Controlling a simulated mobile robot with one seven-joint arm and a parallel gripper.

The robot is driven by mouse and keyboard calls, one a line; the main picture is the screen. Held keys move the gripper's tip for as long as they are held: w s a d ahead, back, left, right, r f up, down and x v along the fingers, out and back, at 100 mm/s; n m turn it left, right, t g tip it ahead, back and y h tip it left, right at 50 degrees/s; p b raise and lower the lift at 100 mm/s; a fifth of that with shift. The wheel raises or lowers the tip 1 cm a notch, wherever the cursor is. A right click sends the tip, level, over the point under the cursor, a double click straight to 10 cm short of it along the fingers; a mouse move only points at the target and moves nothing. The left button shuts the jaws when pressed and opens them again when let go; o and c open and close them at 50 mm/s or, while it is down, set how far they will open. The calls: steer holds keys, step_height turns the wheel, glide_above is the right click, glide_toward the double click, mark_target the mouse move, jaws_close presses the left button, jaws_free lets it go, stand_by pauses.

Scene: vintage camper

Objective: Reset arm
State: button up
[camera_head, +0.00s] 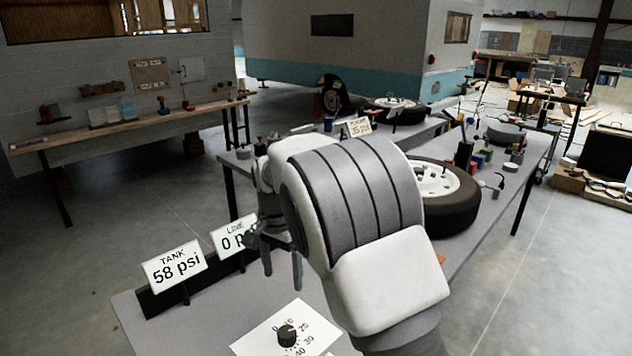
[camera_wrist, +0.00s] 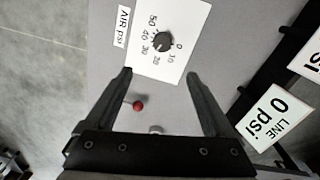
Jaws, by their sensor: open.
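My gripper (camera_head: 283,272) is open and empty, raised over the near end of the grey workbench (camera_head: 215,312). My white and grey arm hides much of the bench's middle. In the wrist view my gripper (camera_wrist: 158,84) has its two fingers wide apart. Between and beyond them are a white dial plate with a black knob (camera_wrist: 162,41) and a small red ball (camera_wrist: 138,106). The knob also shows in the head view (camera_head: 287,335), in front of my gripper.
A "TANK 58 psi" sign (camera_head: 174,267) and a partly hidden "LINE" sign (camera_head: 234,234) stand along the bench's left edge. A tyred wheel (camera_head: 452,197) lies right of my arm. A wooden shelf (camera_head: 130,125) runs along the left wall. Floor left of the bench is clear.

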steer(key=s+d+r+n+t+y, duration=0.2)
steer(key=s+d+r, duration=0.7)
steer(key=d+r, duration=0.55)
steer(key=s+d+n+t, duration=0.2)
steer(key=s+d, duration=0.3)
steer(key=s, duration=0.3)
steer(key=s+d+n+t+h, duration=0.1)
steer(key=s+d+n, duration=0.1)
steer(key=s+d, duration=0.3)
steer(key=s, duration=0.4)
steer(key=shift+f+t+h+p, duration=0.25)
steer(key=shift+t+h+p, duration=0.05)
steer(key=shift+t+p, duration=0.1)
